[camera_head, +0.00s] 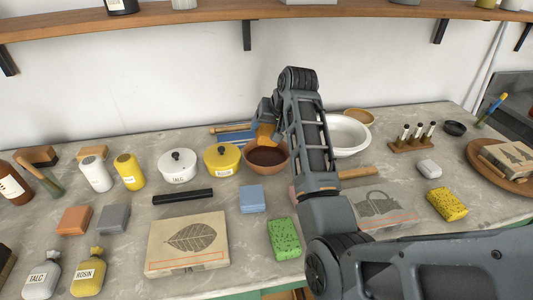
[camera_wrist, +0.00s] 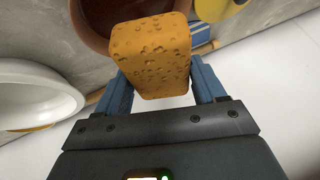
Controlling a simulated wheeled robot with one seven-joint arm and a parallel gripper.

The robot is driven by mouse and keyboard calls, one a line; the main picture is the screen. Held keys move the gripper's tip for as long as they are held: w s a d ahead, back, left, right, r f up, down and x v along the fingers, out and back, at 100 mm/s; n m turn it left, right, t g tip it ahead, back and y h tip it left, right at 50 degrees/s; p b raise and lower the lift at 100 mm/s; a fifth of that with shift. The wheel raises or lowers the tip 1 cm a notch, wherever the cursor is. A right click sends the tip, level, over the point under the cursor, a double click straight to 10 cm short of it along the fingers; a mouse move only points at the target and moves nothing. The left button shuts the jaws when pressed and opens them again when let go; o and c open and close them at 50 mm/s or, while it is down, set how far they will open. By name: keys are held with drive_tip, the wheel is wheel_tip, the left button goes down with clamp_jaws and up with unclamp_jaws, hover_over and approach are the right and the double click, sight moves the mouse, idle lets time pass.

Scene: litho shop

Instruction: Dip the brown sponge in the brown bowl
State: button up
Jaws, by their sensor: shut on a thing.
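The brown sponge (camera_head: 265,132) is an orange-brown, pitted block. My gripper (camera_head: 263,115) is shut on it, with one blue finger on each side in the wrist view (camera_wrist: 158,82). The brown bowl (camera_head: 283,165) stands on the counter and holds a dark brown content. In the head view the sponge is at the bowl's back rim, overlapping it. In the wrist view the sponge covers part of the bowl (camera_wrist: 88,22). I cannot tell whether the sponge touches the bowl or its content.
A white basin (camera_head: 350,137) stands right of the bowl, behind my arm. A yellow lidded pot (camera_head: 222,161) stands close on its left, with a white pot (camera_head: 177,168) beyond. Green (camera_head: 285,240) and yellow (camera_head: 447,204) sponges and printing stones lie nearer the front.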

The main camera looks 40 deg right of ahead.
drive_tip(key=shift+r, duration=2)
